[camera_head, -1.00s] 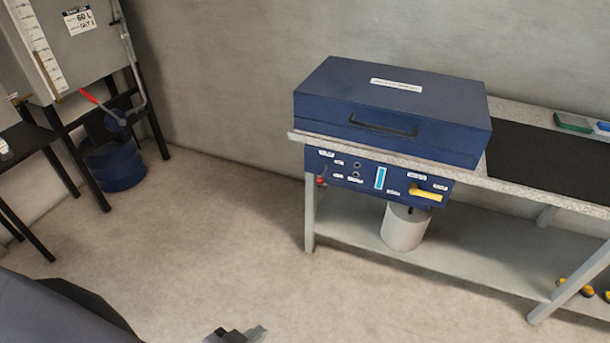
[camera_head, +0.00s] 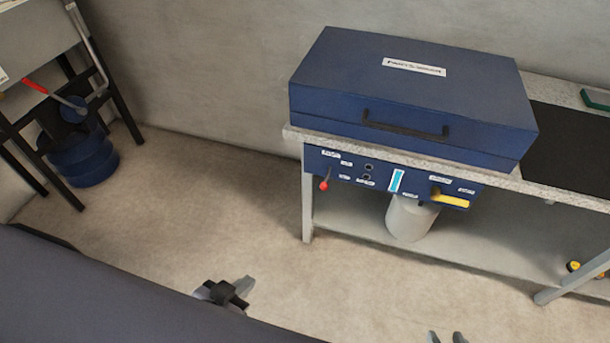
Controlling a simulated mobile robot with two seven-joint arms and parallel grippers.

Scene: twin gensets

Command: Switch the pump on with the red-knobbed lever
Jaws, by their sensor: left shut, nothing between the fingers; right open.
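The red-knobbed lever (camera_head: 324,183) hangs at the left end of a blue control panel (camera_head: 345,160) below the bench top; its red knob points down. A labelled blue lidded box (camera_head: 400,85), its lid shut, sits above the panel. My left gripper (camera_head: 242,287) is shut and empty, low in the picture, left of and well apart from the lever. My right gripper (camera_head: 446,338) is open and empty; only its fingertips show at the bottom edge.
The panel also has a yellow handle (camera_head: 453,201) and a light-blue strip gauge (camera_head: 397,180). A pale bucket (camera_head: 410,218) stands under it. At left, a tank stand carries another red-gripped handle (camera_head: 34,86) above a blue drum (camera_head: 85,160). Floor before the bench is clear.

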